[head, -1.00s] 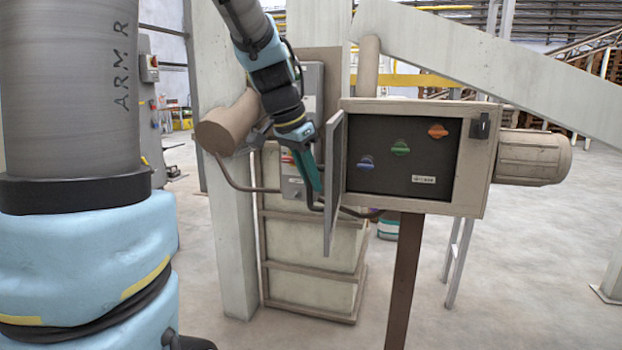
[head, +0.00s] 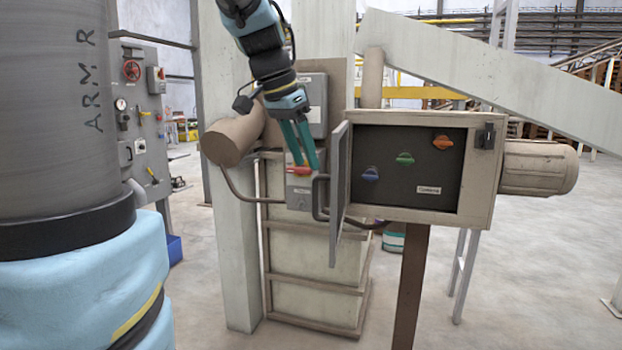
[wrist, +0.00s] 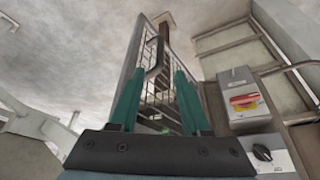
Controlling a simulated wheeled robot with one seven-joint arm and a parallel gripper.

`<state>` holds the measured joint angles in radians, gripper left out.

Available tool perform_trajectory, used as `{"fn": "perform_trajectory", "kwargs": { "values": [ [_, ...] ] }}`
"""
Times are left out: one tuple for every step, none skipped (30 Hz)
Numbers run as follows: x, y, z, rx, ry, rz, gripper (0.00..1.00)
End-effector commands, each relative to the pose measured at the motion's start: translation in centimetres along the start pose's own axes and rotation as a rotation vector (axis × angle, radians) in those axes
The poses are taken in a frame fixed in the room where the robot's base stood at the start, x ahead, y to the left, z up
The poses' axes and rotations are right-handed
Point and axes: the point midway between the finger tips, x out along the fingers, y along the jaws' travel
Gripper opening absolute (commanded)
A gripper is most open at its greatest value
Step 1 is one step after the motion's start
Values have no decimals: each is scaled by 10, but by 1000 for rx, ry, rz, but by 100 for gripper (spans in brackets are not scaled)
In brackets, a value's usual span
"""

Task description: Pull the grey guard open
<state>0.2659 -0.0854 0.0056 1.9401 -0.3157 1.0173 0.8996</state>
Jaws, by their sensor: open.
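The grey guard (head: 341,190) is a flat door hinged at the left side of the control box. It stands swung out and shows almost edge-on in the head view. Its dark loop handle (head: 318,197) sticks out to the left. My gripper (head: 308,168) has teal fingers, open and empty, pointing down just above and left of the handle. In the wrist view, the guard (wrist: 133,62) and its handle (wrist: 155,62) show beyond and between the open fingertips of my gripper (wrist: 157,76). The handle appears clear of the fingers.
The control box (head: 480,180) has blue, green and orange knobs on its dark panel (head: 405,180). A red switch (wrist: 246,102) and a rotary knob (wrist: 262,152) sit close beside my gripper. A thick brown pipe (head: 230,140) is at the left. The floor at right is clear.

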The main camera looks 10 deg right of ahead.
Motion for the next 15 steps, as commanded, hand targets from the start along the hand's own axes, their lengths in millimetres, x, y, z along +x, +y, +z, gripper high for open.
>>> {"fn": "perform_trajectory", "kwargs": {
  "values": [
    [-7, 0, 0, 1, 2, -2, 47],
    [-12, 0, 0, 1, 2, -1, 47],
    [-16, 0, 0, 1, 1, -2, 47],
    [-20, 0, 0, 1, 1, -1, 47],
    [-22, 0, 0, 1, 0, -1, 47],
    [-25, 0, 0, 1, 0, -1, 47],
    [-27, 0, 0, 1, 0, -1, 47],
    [-28, 0, 0, 1, 0, -1, 47],
    [-29, 0, 0, 1, -1, -1, 47],
    [-29, 0, 0, 1, -1, 0, 47],
    [-30, 0, 0, 1, -1, 0, 47],
    [-30, 0, 0, 0, -1, 0, 47],
    [-29, 0, 0, 0, -1, 0, 47],
    [-29, 0, 0, 0, -1, 0, 47],
    [-29, 0, 0, 0, -1, 0, 47]
  ]
}}
